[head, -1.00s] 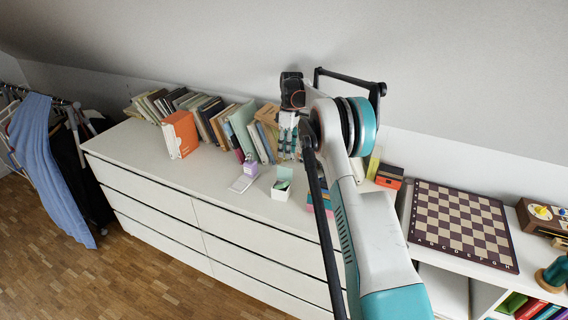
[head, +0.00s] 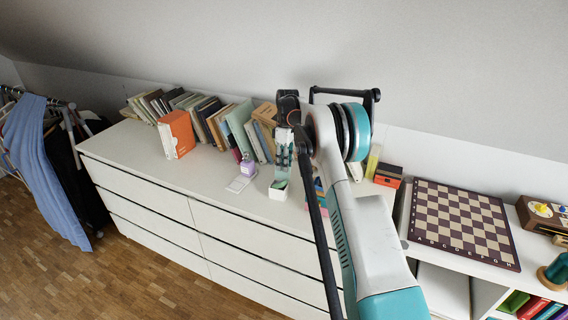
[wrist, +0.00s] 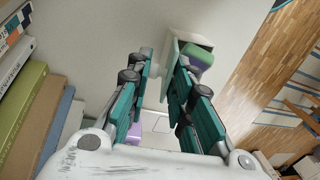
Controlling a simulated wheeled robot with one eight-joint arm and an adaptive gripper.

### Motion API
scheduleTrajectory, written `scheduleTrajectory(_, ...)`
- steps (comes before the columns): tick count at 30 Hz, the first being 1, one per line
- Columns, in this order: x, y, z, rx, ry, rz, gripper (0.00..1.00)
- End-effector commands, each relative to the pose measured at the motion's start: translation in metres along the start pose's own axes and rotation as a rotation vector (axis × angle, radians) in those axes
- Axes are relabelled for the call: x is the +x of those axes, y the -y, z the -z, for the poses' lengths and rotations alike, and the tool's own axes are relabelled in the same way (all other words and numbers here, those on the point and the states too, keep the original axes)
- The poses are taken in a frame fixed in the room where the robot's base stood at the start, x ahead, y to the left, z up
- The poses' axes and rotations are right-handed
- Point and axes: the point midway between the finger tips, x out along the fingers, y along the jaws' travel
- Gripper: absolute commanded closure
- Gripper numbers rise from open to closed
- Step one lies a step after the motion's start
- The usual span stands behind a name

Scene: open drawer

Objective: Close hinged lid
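A small white box (head: 278,193) stands on the dresser top, with something green inside. In the wrist view the white box (wrist: 186,42) is at the top, its upright white panel, likely the raised lid, beside my right-hand finger. Green and purple surfaces show within it. My gripper (head: 282,172) points down right over the box and partly covers it in the head view. In the wrist view my gripper (wrist: 162,62) has its fingers apart with nothing held. I cannot tell whether a finger touches the box.
A purple item (head: 248,168) and a flat white piece (head: 239,184) lie left of the box on the dresser (head: 150,148). A row of books (head: 208,117) stands behind. A chessboard (head: 460,222) lies at right. The dresser's front edge is close to the box.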

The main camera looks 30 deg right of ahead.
Motion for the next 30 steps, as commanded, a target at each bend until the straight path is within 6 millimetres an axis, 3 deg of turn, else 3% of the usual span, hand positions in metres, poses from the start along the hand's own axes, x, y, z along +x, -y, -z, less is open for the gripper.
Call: scheduleTrajectory(30,-0.0015,0.0064,0.0000,0.000,0.000,-0.072,1.00)
